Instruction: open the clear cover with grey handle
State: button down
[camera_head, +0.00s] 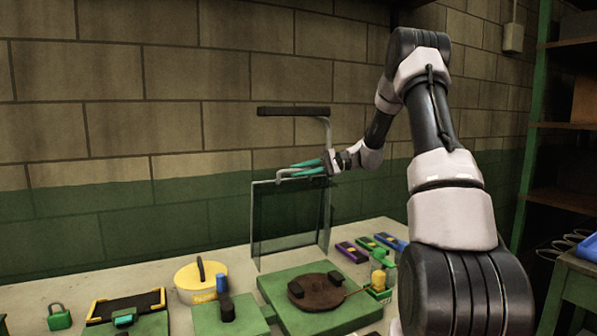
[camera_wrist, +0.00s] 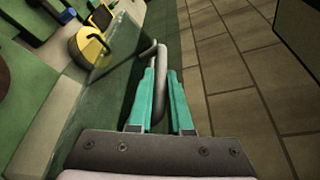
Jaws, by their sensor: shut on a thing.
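The clear cover (camera_head: 288,222) stands upright at the back of a green base (camera_head: 275,292) in the head view, raised away from it. Its grey handle (camera_head: 291,172) runs along the top edge of the panel. My gripper (camera_head: 308,165) comes in from the right at the top of the cover, its teal fingers at the handle. In the wrist view, the two teal fingers of my gripper (camera_wrist: 164,75) are shut on the grey handle (camera_wrist: 161,58), one on each side. The see-through panel (camera_wrist: 112,100) lies to the left of the fingers there. The exact finger contact is partly hidden.
A dark round disc (camera_head: 320,291) sits uncovered on the green base. A black bar lamp (camera_head: 293,111) on a grey post rises behind the cover, close to my gripper. A yellow round container (camera_head: 196,283) stands left; small coloured blocks (camera_head: 367,242) lie right. A brick wall is behind.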

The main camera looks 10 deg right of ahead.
jog(key=c, duration=0.8)
grip_release()
jog(key=shift+c, duration=0.2)
notch_tip(320, 180, up, 2)
send_over(333, 183)
jog(key=shift+s+a, duration=0.1)
jog(key=shift+s, duration=0.05)
